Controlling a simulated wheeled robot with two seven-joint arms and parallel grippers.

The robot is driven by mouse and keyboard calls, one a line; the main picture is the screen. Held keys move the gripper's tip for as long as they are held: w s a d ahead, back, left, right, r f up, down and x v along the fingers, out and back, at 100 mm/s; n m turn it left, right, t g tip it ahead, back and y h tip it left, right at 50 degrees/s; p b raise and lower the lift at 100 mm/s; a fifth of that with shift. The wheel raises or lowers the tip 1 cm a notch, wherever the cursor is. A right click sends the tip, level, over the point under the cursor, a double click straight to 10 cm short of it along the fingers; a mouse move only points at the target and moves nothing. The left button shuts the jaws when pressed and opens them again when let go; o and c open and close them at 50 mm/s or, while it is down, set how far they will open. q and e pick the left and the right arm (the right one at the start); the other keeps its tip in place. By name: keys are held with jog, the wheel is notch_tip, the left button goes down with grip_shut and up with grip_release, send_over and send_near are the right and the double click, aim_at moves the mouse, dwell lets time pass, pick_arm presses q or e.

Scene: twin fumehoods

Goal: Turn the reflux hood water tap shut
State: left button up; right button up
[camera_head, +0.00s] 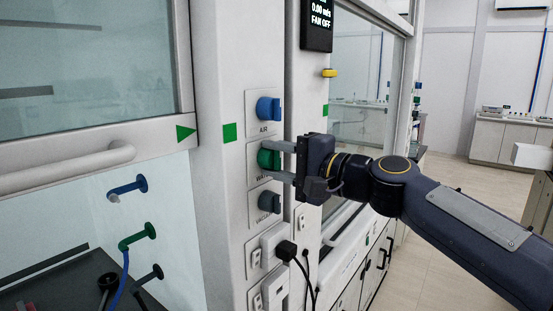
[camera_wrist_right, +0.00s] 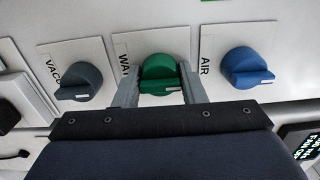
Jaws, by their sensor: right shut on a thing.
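The green water tap knob (camera_head: 265,158) sits on the hood's post panel, between the blue air knob above and the grey-blue vacuum knob below. My right gripper (camera_head: 276,160) reaches it from the right, with one finger above and one below the knob. In the right wrist view the water knob (camera_wrist_right: 160,75) stands between the two fingers, and my right gripper (camera_wrist_right: 160,92) is shut on it. The label beside it is partly hidden by a finger. My left gripper does not show.
The air knob (camera_head: 268,109) and vacuum knob (camera_head: 269,201) are close above and below. Sockets with a black plug (camera_head: 285,250) and hanging cables lie below. A sash handle (camera_head: 70,170) is at left, with a green spout (camera_head: 138,237) inside the hood. Open floor (camera_head: 440,220) lies right.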

dwell(0.3)
jog(key=o, duration=1)
jog(key=shift+s+d+f, duration=0.1)
jog(key=shift+s+d, duration=0.1)
jog(key=shift+d, duration=0.1)
jog(key=b+v, duration=0.2)
jog(key=v, duration=0.5)
jog(key=shift+b, duration=0.35)
